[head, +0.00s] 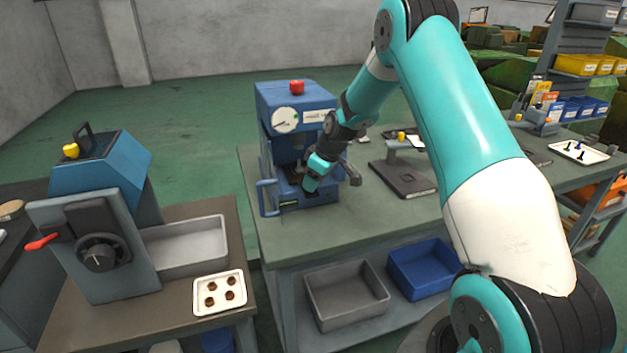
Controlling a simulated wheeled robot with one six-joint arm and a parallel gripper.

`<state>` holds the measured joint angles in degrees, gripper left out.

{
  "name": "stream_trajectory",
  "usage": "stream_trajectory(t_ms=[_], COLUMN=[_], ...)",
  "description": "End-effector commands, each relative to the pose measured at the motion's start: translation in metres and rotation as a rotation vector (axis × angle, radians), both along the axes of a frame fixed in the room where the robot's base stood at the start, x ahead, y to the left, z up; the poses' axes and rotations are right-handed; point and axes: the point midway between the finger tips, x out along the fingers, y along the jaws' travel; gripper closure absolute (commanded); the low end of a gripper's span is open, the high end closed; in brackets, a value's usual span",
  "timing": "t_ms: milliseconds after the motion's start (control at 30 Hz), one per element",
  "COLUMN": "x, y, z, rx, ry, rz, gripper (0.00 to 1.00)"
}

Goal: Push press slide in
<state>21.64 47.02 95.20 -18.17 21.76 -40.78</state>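The blue press (295,120) stands on the grey-green workbench, with a round white gauge and a red knob on top. My arm reaches in from the right, and my gripper (310,182) is at the press's front opening, close to the slide. Whether it touches the slide cannot be told. The fingers are too small and hidden to show whether they are open or shut.
A dark stand (403,180) is right of the press. A blue-grey machine with a red lever (42,242) and a white tray (219,293) of small brown parts are at the left. Grey (347,296) and blue (424,268) bins sit below the bench. The bench's front right is clear.

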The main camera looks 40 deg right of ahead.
Motion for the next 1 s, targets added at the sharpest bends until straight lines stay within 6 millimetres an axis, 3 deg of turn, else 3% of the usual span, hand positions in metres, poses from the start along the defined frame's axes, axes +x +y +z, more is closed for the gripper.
stream_trajectory(t_ms=[300,467,1000], x=[0.002,-0.002,-0.047], y=[0.009,0.007,-0.019], z=[0.001,0.014,0.131], rx=[0.002,0.001,0.000], ry=[0.000,-0.004,-0.003], rz=[0.014,0.015,0.011], gripper=[0.48,0.48,0.48])
